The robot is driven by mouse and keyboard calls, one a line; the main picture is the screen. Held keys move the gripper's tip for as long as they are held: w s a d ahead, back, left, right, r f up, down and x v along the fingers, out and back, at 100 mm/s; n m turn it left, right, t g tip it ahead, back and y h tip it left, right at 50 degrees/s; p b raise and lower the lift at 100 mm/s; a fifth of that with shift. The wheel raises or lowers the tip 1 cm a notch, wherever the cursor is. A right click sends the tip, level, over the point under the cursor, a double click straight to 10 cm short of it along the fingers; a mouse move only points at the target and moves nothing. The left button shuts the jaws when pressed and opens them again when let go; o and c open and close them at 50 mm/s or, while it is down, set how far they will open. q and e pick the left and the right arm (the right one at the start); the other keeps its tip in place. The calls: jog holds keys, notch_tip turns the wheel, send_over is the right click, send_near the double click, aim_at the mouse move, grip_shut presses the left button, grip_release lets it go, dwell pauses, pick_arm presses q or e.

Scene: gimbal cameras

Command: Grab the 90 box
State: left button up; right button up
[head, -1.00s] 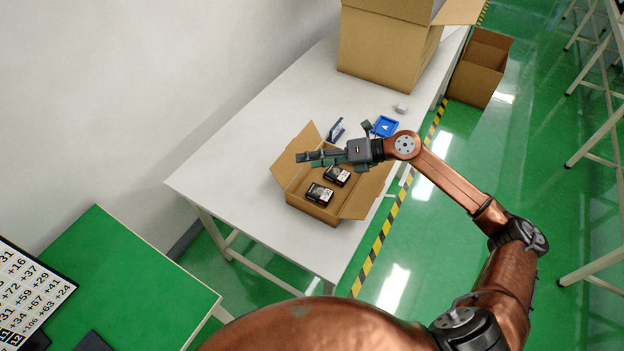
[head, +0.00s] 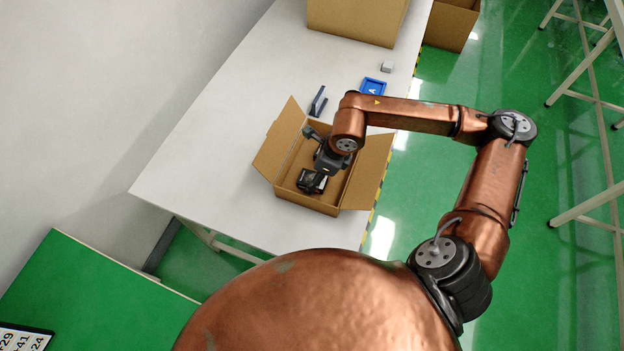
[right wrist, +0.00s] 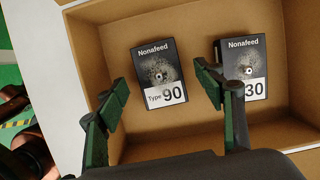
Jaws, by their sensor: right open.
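The 90 box (right wrist: 160,70) is a small black box marked "Nonafeed Type 90". It lies face up in an open cardboard box (right wrist: 105,85). A similar box marked 30 (right wrist: 243,65) lies to its right in the right wrist view, partly hidden by a finger. My right gripper (right wrist: 168,100) is open and empty, its two green-padded fingers spread to either side of the 90 box's lower end. In the head view the right gripper (head: 318,164) points down into the cardboard box (head: 310,203). One black box (head: 312,182) shows there; its label is unreadable. My left gripper is out of view.
The cardboard box stands on a white table (head: 215,165) with its flaps open. Beyond it are a dark upright item (head: 318,101), a blue tray (head: 373,87) and a small grey block (head: 387,67). A large carton (head: 355,20) stands at the back.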

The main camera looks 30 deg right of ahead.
jog(key=shift+x, duration=0.85)
jog(key=shift+s, duration=0.1)
jog(key=shift+c, duration=0.3)
jog(key=c, duration=1.3)
